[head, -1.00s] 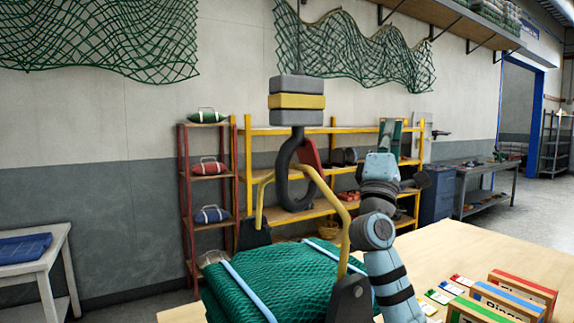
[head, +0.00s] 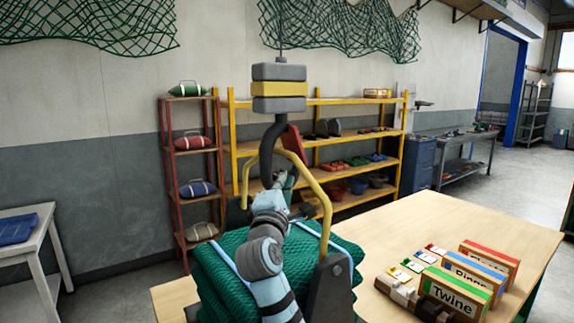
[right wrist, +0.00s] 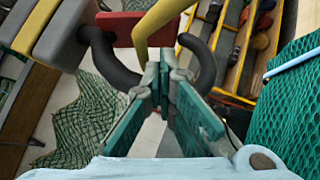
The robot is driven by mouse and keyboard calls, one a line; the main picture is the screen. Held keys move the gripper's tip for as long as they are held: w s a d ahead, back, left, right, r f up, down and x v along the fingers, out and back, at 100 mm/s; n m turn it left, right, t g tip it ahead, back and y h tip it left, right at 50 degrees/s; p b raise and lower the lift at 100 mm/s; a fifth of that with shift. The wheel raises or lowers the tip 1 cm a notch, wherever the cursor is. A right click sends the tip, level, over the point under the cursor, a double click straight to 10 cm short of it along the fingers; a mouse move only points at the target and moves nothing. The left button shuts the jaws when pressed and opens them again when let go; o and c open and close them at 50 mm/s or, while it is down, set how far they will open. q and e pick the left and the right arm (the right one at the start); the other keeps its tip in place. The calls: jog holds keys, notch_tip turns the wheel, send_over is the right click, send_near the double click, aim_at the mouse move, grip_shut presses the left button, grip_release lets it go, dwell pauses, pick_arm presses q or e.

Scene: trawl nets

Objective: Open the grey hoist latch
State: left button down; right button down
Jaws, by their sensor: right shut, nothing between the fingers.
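The hoist block (head: 279,88), grey with a yellow band, hangs from a cable in the head view. Its dark grey hook (head: 267,150) curves down around the yellow bail (head: 316,190) over the green net bundle (head: 215,265). A red latch piece (head: 292,140) sits beside the hook's upper part; no grey latch stands out. In the right wrist view the red piece (right wrist: 130,28) is above the fingertips and the hook (right wrist: 110,65) shows on both sides. My right gripper (head: 287,178) is shut and empty near the hook's lower part, partly hidden by my wrist. My left gripper is not in view.
The wooden table (head: 400,240) holds the Twine box (head: 456,290) and other labelled boxes at right, with coloured cards beside them. Yellow shelves (head: 350,145) and a red rack (head: 190,165) stand behind. The space right of the bail is open.

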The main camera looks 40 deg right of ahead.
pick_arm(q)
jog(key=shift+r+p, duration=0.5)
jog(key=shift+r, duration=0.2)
pick_arm(e)
jog(key=x, duration=0.8)
jog(key=shift+s+d+f, duration=0.1)
jog(key=shift+s+d, duration=0.05)
jog(key=shift+d, duration=0.05)
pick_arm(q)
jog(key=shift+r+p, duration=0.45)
pick_arm(e)
jog(key=shift+d+f, duration=0.1)
jog(key=shift+d, duration=0.45)
